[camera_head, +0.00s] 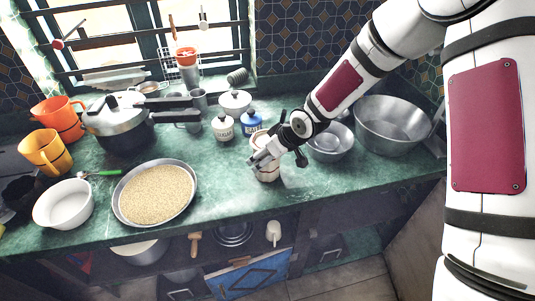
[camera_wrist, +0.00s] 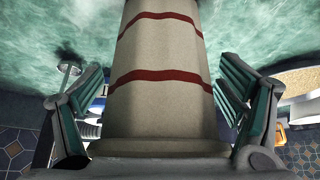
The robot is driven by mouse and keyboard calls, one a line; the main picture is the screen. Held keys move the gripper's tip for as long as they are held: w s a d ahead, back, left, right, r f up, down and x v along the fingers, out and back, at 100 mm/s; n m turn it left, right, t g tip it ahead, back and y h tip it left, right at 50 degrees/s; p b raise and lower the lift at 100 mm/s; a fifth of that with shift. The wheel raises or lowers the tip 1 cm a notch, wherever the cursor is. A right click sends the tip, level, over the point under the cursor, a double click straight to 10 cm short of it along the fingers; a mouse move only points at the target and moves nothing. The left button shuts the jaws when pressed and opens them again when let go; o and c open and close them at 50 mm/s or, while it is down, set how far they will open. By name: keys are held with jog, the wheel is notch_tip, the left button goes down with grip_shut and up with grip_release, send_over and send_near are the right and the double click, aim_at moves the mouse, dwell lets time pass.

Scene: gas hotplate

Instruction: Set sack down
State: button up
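The sack (camera_head: 267,172) is cream with red bands. In the head view it stands upright at the counter, right of the middle, and its base seems to rest on the green top. My gripper (camera_head: 264,157) is around its upper part and partly hides it. In the wrist view the sack (camera_wrist: 160,75) fills the middle between the two fingers of my gripper (camera_wrist: 161,85). The fingers are spread, with a narrow gap visible between each fingertip and the sack.
The green counter (camera_head: 225,190) is clear in front and left of the sack. A sugar jar (camera_head: 223,127) and a blue jar (camera_head: 251,123) stand behind it. A metal bowl (camera_head: 331,143) is to the right, and a pan of grain (camera_head: 155,194) is to the left.

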jog(key=p+v, duration=0.1)
jog(key=v, duration=1.1)
jog(key=shift+p, duration=0.4)
jog(key=shift+r, duration=0.15)
jog(key=s+d+r+m+h, duration=0.4)
jog(key=s+d+r+h, duration=0.2)
jog(key=s+d+r, duration=0.6)
jog(key=s+d+r+m, duration=0.2)
jog(key=s+r+m, duration=0.1)
jog(key=s, duration=0.4)
jog(key=s+d+r+m+t+y, duration=0.1)
jog(key=s+d+r+m, duration=0.1)
jog(key=s+r, duration=0.4)
jog(key=s+d, duration=0.1)
jog(key=s, duration=0.1)
jog(key=shift+s+r+m, duration=0.25)
jog(key=shift+m, duration=0.15)
